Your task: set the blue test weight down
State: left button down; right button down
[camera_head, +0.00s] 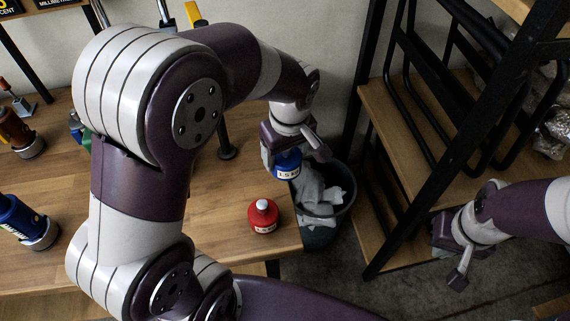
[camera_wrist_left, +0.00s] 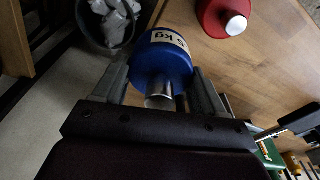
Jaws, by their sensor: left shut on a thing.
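A dark bin (camera_head: 335,211) with crumpled paper stands just beyond the table's right edge. The wooden table (camera_head: 225,240) has bare room around the red weight. Bottles and tools stand at the left. A black-framed wooden shelf (camera_head: 400,135) rises at the right.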

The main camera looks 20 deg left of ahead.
pick_arm(q)
jog(key=a+f, duration=0.1)
jog(key=a, duration=0.1)
jog(key=a+f, duration=0.2)
jog(key=a, duration=0.1)
jog(key=w+a+f, duration=0.1)
jog(key=a, duration=0.2)
jog(key=shift+w+f+p, duration=0.1)
jog(key=shift+f+p, duration=0.15)
jog(key=shift+p, duration=0.1)
jog(key=shift+a+f, duration=0.15)
jog(key=shift+f, duration=1.95)
jog(key=shift+f, duration=0.2)
jog(key=shift+c, duration=0.4)
grip_release()
